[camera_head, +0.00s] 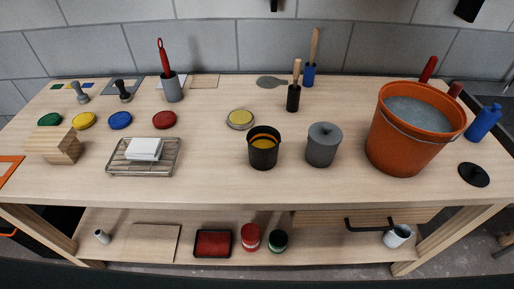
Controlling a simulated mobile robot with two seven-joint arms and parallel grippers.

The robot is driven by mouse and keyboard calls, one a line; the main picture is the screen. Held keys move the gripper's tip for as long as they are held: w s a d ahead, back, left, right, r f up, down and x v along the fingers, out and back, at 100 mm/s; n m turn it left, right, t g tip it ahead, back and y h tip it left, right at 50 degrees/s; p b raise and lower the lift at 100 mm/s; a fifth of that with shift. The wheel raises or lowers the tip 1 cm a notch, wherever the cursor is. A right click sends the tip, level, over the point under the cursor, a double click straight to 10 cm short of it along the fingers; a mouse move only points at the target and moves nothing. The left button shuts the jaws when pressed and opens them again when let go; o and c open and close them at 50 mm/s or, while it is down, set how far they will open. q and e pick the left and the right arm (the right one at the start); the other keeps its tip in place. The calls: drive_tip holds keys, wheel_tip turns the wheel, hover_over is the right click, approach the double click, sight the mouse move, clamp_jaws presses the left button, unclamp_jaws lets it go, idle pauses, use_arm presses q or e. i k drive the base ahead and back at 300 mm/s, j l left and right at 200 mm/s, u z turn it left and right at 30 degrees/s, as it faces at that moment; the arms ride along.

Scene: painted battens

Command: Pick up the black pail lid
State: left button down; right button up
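A round black lid (474,174) with a small knob on top lies flat on the tabletop near its right end. It is to the right of the orange bucket (398,143), with a small gap between them. A black pail (263,152) with yellow-orange contents stands open at the middle of the table. A grey pail (323,150) with a grey knobbed lid on it stands just to its right. Neither of my grippers can be made out in the head view. The dark shapes at the top edge are too cut off to identify.
A blue bottle (483,123) stands behind the black lid. A wire rack (143,155) with a white block, a wooden block (56,146) and several coloured discs are on the left. The front middle of the tabletop (220,187) is clear. A lower shelf holds tins and a mug (397,236).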

sight(474, 175)
drive_tip(key=z, duration=1.75)
drive_tip(key=u, duration=1.75)
drive_tip(key=k+l, duration=0.1)
drive_tip(key=l, duration=0.35)
drive_tip(key=k+l, duration=0.15)
drive_tip(key=l, duration=0.3)
drive_tip(key=z, duration=0.05)
